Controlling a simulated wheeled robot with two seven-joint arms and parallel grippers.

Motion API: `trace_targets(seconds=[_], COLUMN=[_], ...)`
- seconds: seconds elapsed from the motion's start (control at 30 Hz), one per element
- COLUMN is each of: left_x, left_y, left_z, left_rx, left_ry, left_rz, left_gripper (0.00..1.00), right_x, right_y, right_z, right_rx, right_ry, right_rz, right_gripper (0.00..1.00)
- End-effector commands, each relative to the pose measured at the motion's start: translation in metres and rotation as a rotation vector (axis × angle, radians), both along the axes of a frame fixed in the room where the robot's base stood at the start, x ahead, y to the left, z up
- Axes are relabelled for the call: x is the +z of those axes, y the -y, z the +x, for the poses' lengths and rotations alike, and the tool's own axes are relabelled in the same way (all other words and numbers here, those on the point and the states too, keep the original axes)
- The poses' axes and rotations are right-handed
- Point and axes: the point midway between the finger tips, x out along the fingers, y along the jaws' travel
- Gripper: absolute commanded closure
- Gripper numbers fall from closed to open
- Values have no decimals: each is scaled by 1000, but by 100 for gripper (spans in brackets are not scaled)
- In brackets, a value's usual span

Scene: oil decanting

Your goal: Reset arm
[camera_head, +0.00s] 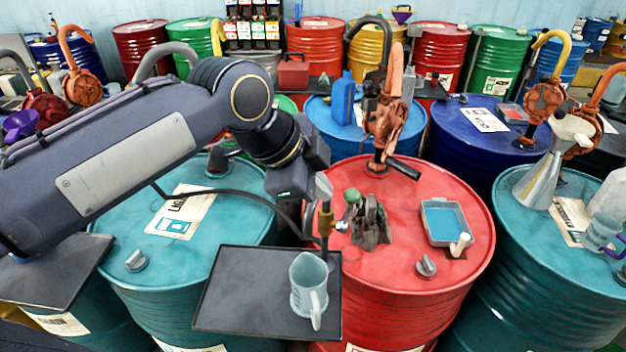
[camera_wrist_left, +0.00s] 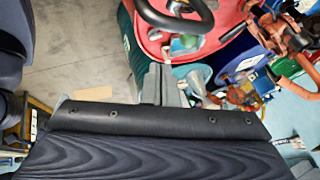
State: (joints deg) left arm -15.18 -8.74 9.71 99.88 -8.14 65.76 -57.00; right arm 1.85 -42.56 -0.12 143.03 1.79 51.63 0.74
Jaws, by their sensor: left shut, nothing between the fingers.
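My left arm comes in from the left in the head view and reaches over the left teal drum (camera_head: 225,225). My left gripper (camera_head: 322,188) is shut and empty, at the left edge of the red drum (camera_head: 385,270). It is close to a brass nozzle (camera_head: 325,218) on a dark hose. In the left wrist view the shut grey fingers (camera_wrist_left: 165,86) show beyond the dark wrist housing. My right gripper is not in view.
A translucent jug (camera_head: 308,282) stands on a black tray (camera_head: 235,295) below the gripper. On the red drum are a grey metal device (camera_head: 371,226), a blue-filled container (camera_head: 444,222) and an orange hand pump (camera_head: 385,118). A metal funnel (camera_head: 545,180) stands on the right teal drum (camera_head: 540,270).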

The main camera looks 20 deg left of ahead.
Motion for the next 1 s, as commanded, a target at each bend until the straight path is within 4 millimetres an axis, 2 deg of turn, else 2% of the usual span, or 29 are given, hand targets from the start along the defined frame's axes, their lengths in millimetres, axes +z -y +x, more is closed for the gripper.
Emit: trace_targets(seconds=[0.2, 0.37, 0.47, 0.6, 0.7, 0.8, 0.9, 1.0], left_x=[17, 13, -10, -66, -106, -139, -158, -166], left_y=[-6, -12, -30, -60, -71, -74, -72, -71], left_z=[-7, -12, -29, -72, -102, -126, -140, -145], left_rx=[-1, 40, 206, 604, 885, 1103, 1238, 1292], left_ry=[-1, -16, -75, -211, -306, -382, -431, -451], left_rz=[0, -16, -86, -278, -427, -553, -635, -668], left_gripper=[100, 100, 100, 100, 100, 100, 100, 100], right_x=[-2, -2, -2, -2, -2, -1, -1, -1], right_y=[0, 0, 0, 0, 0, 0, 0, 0], right_z=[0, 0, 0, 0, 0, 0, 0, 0], right_rx=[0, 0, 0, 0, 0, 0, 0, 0], right_ry=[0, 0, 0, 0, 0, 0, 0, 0], right_rz=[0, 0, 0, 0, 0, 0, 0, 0], right_gripper=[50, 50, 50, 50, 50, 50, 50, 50])
